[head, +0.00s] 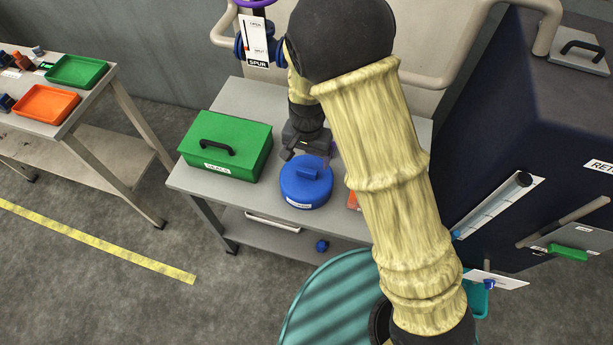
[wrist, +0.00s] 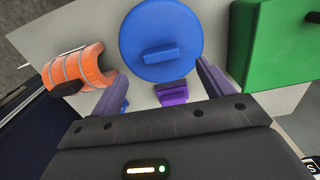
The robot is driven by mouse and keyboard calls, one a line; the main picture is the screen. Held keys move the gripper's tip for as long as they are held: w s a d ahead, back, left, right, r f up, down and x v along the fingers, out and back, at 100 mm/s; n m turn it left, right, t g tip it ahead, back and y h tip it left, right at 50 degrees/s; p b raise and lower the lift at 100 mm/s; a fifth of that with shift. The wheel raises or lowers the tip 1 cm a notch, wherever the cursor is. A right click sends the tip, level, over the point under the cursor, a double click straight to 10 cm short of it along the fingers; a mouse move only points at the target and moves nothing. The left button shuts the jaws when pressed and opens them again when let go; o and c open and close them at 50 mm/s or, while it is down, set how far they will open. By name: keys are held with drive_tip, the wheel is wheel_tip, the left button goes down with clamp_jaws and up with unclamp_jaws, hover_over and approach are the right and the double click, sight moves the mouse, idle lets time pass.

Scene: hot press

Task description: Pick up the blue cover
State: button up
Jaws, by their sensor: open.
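The blue cover (head: 305,183) is a round lid with a raised bar handle on top. It rests on the grey table (head: 185,178), right of the green box. In the wrist view the cover (wrist: 161,40) lies ahead of my fingers, with its handle (wrist: 161,54) near the middle. My gripper (head: 305,153) is just behind and above the cover in the head view, pointing down. In the wrist view my gripper (wrist: 165,88) is open, its two fingers spread with nothing held. A small purple object (wrist: 172,92) shows between the fingers.
A green box (head: 226,147) with a black handle stands close left of the cover. An orange curved piece (wrist: 82,68) lies on its other side. The dark cabinet (head: 520,140) stands right of the table. A side table at left holds green (head: 77,71) and orange (head: 45,105) trays.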

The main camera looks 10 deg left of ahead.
sight(307, 170)
drive_tip(key=shift+f, duration=0.5)
drive_tip(key=shift+a+f+p, duration=0.1)
drive_tip(key=shift+f+p, duration=0.6)
drive_tip(key=shift+f, duration=1.95)
drive_tip(key=shift+c, duration=0.2)
drive_tip(key=c, duration=1.3)
drive_tip(key=shift+c, duration=0.2)
drive_tip(key=shift+r, duration=0.15)
wheel_tip(307, 170, up, 10)
drive_tip(key=b, duration=0.1)
